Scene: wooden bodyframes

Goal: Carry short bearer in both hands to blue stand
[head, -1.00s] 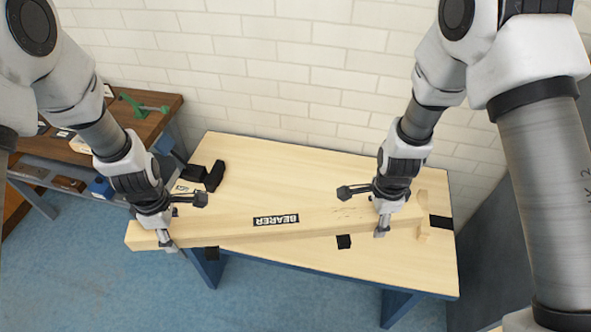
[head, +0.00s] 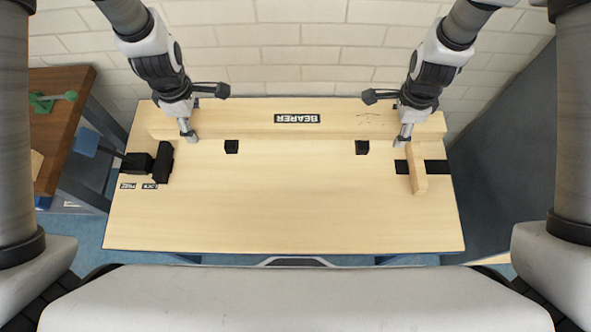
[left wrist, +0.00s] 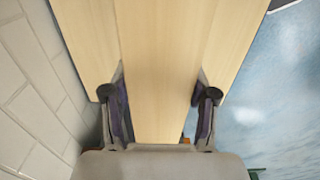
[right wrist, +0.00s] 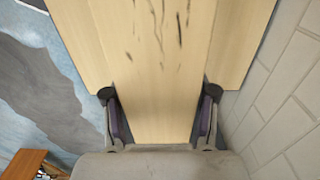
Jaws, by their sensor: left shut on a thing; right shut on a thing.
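The bearer (head: 350,129) is a long pale wooden beam with a black BEARER label. In the head view it lies level across the far side of the workbench top, near the wall. My left gripper (head: 190,137) is shut on it near its left end, and my right gripper (head: 402,138) near its right end. The bearer runs between the fingers in the left wrist view (left wrist: 160,60) and the right wrist view (right wrist: 155,85). Its height above the bench is hard to tell. I cannot make out a separate blue stand.
The pale workbench top (head: 290,210) is mostly clear. It carries two small black blocks (head: 231,147) (head: 362,147), a black clamp (head: 162,163) at left and a short wooden piece (head: 417,172) at right. A brown table (head: 62,130) stands left; a brick wall (head: 290,60) is behind.

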